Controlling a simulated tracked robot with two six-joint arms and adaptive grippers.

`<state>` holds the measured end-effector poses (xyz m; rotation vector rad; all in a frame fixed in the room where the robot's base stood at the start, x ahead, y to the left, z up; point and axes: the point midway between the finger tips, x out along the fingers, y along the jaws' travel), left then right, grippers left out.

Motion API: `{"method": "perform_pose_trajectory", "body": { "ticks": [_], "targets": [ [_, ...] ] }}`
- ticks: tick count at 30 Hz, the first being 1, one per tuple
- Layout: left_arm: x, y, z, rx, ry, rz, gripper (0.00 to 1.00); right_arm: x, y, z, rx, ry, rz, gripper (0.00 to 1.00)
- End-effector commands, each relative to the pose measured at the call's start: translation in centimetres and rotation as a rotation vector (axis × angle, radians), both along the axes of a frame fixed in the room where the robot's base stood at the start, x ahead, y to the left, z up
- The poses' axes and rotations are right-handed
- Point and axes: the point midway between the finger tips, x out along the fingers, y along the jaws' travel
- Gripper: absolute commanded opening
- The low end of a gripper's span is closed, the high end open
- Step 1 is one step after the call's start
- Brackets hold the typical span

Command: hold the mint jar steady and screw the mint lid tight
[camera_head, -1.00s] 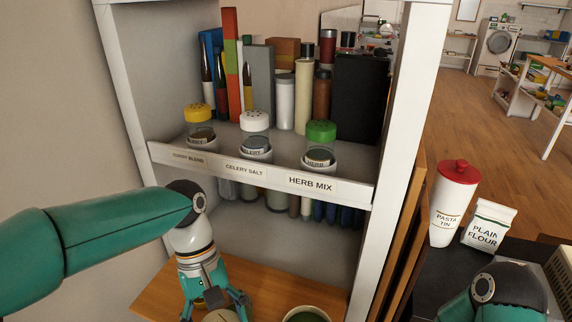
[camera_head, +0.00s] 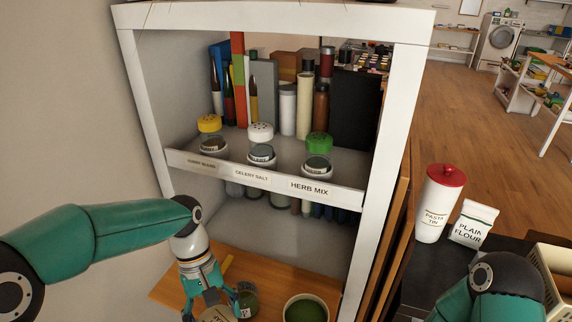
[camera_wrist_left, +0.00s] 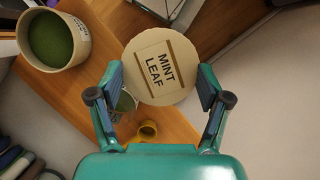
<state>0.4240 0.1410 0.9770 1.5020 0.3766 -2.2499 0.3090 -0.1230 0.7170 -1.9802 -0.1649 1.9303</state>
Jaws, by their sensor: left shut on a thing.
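My left gripper (camera_wrist_left: 161,82) is shut on the round cream mint lid (camera_wrist_left: 181,88), marked MINT LEAF, with one finger on each side. In the head view the lid (camera_head: 217,315) is cut by the bottom edge. A glass jar with green contents (camera_head: 248,303), seemingly the mint jar, stands on the wooden board just right of the gripper. In the left wrist view this jar (camera_wrist_left: 126,102) is partly hidden behind the lid and left finger. The lid looks apart from it and off to one side. My right gripper is out of view; only its arm shows at the lower right.
A bowl of green herb (camera_head: 306,309) stands right of the jar on the wooden board (camera_head: 262,269). The white shelf (camera_head: 383,130) with spice shakers rises behind. A pasta tin (camera_head: 436,208) and flour bag (camera_head: 473,226) stand right.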

Motion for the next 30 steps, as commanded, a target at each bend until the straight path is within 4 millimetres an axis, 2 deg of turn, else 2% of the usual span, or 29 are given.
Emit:
{"method": "perform_pose_trajectory", "body": {
  "ticks": [1,3,7,11,15,20,30],
  "targets": [
    [0.6,0.6,0.9,0.001,0.007,-0.007,0.59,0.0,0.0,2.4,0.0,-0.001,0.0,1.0],
    [1.8,1.6,0.6,0.0,0.008,-0.047,0.59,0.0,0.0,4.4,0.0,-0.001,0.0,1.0],
    [4.3,3.6,-0.9,0.0,0.006,-0.178,0.59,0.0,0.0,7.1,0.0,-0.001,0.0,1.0],
    [6.5,4.7,-2.7,0.0,0.001,-0.329,0.59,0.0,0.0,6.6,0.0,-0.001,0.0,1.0],
    [7.6,5.4,-2.5,0.0,0.0,-0.437,0.59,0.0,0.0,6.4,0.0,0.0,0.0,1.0],
    [7.7,5.4,-2.5,0.0,0.0,-0.498,0.59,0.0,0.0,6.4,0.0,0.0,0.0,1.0],
    [7.4,5.6,-2.5,0.001,-0.001,-0.473,0.59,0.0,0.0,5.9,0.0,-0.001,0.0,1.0]
  ]
}}
